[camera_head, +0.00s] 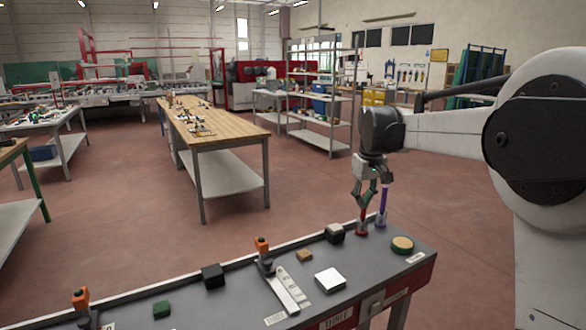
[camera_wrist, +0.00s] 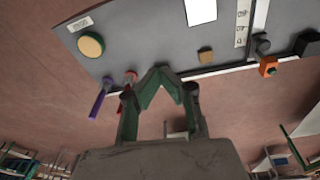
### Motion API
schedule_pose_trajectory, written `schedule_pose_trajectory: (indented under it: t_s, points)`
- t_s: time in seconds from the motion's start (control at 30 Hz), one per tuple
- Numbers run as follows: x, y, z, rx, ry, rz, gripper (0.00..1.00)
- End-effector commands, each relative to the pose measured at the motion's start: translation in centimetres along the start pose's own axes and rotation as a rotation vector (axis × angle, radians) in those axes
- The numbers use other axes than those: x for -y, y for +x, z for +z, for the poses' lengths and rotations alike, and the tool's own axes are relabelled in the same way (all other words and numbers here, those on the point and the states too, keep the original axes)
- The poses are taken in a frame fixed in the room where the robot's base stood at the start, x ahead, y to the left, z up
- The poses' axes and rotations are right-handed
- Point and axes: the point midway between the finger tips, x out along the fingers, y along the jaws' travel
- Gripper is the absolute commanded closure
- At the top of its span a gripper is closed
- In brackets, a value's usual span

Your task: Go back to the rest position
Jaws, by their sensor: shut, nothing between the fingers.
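My gripper (camera_head: 363,203) is above the right end of the grey bench (camera_head: 232,297), pointing down. Its fingers are shut and empty; in the wrist view the fingertips (camera_wrist: 160,70) meet in a point over the bench edge. A small upright red tool (camera_head: 362,225) shows just below the fingertips in the head view. In the wrist view the red tool (camera_wrist: 130,76) is beside the left finger, apart from the closed tips. A purple upright tool (camera_head: 382,207) stands just right of it, and also shows in the wrist view (camera_wrist: 100,98).
The bench also holds a yellow round disc (camera_head: 402,243), a white block (camera_head: 330,280), a tan block (camera_head: 304,256), a black block (camera_head: 213,276), a green block (camera_head: 161,309) and an orange-topped stop (camera_head: 262,244). A wooden table (camera_head: 222,133) stands behind, with open floor between.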

Motion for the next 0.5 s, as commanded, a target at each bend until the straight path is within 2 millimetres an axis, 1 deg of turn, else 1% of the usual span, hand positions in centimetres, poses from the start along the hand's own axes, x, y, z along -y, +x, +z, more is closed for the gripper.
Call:
schedule_pose_trajectory:
  t_s: [0.03,0.2,0.27,0.4,0.5]
  points:
    - [0.5,-1.1,1.3,-0.014,0.011,0.005,1.00]
    - [2.0,-3.8,5.1,-0.061,0.053,0.022,1.00]
    - [2.5,-4.6,6.5,-0.079,0.069,0.028,1.00]
    - [3.9,-6.2,10.1,-0.118,0.103,0.039,1.00]
    - [4.9,-7.0,12.6,-0.147,0.128,0.047,1.00]
